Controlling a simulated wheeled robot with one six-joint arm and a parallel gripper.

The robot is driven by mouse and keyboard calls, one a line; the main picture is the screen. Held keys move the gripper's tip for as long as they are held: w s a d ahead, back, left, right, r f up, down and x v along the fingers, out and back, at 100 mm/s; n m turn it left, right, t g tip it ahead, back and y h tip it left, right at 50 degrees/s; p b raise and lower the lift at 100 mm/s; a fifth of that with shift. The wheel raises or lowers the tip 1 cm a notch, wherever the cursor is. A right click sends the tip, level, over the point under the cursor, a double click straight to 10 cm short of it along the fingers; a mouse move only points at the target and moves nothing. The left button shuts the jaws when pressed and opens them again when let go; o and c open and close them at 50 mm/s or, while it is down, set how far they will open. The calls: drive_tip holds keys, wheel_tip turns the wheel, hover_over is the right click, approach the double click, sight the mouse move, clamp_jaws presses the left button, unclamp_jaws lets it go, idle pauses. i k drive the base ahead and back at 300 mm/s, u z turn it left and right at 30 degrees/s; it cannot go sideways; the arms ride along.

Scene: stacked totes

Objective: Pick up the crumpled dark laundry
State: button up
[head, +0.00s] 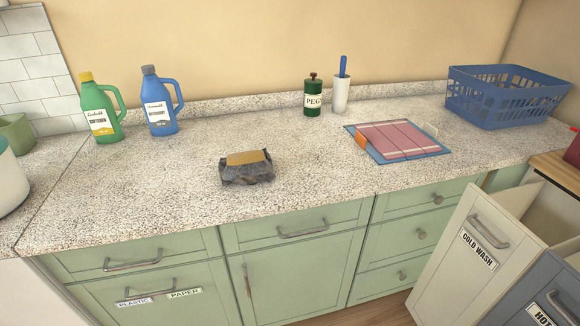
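The crumpled dark laundry (247,177) is a small dark grey bundle on the speckled countertop (310,165), left of the middle and not far from the front edge. A flat tan-brown block (246,157) lies on top of it and covers much of its upper side. The sides of the laundry show below the block. My gripper is not in view.
A green bottle (99,112) and a blue bottle (158,106) stand behind left. A PEG tin (313,98), a white holder (341,95), a folded pink-and-blue cloth (397,140) and a blue basket (500,100) are rightward. COLD WASH bin (478,250) tilts out. Counter around the laundry is clear.

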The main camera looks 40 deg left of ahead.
sight(251, 168)
drive_tip(key=u, duration=1.7)
drive_tip(key=i, duration=1.05)
drive_tip(key=u, duration=0.8)
